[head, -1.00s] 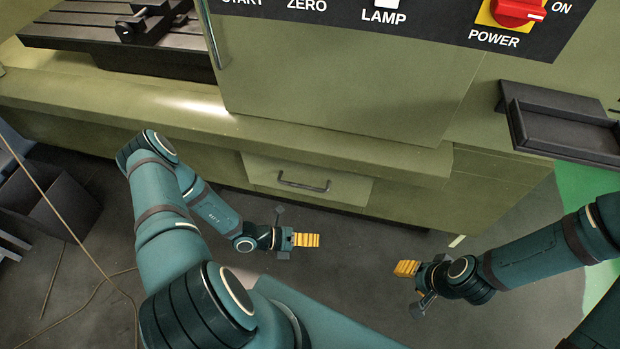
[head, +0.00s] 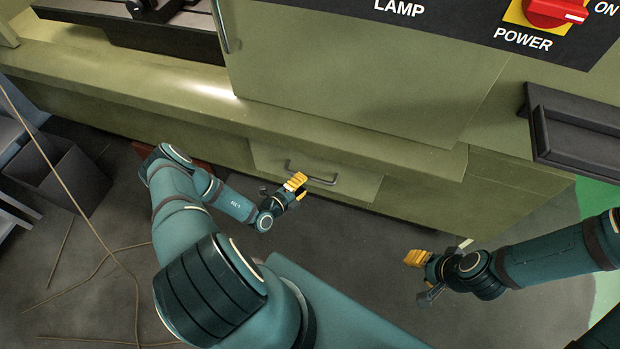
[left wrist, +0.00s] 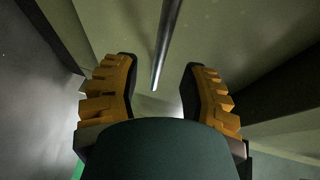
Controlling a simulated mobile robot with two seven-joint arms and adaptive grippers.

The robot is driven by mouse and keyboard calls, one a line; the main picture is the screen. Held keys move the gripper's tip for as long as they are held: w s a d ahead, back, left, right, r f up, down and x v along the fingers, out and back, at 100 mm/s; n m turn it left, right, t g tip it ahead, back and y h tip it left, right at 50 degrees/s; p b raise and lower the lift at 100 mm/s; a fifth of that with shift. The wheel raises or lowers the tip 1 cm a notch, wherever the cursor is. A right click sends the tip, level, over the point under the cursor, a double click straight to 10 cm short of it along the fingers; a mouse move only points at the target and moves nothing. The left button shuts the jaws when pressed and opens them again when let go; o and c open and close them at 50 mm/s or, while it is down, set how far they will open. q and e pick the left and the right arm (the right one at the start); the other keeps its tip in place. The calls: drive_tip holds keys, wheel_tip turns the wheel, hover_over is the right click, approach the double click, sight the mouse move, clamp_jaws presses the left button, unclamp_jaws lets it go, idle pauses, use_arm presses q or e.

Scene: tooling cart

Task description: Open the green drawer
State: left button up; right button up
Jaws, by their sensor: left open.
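The green drawer (head: 345,188) is set low in the front of the green machine and looks shut. Its dark bar handle (head: 318,178) runs across the upper part of its front. My left gripper (head: 297,184) is at the left end of the handle in the head view. In the left wrist view its yellow fingers (left wrist: 155,95) are apart, and the handle bar (left wrist: 166,45) points into the gap between them. I cannot tell whether they touch it. My right gripper (head: 414,259) is low and right of the drawer, away from it; its finger opening is unclear.
The machine's ledge (head: 300,125) overhangs the drawer. A black tray (head: 575,130) juts out at the right. A dark bin (head: 65,180) and thin rods stand at the left. The grey floor (head: 360,270) below the drawer is mostly clear.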

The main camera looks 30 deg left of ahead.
sight(310, 177)
use_arm(q)
drive_tip(key=shift+b+x, duration=0.35)
drive_tip(key=shift+x, duration=1.95)
clamp_jaws()
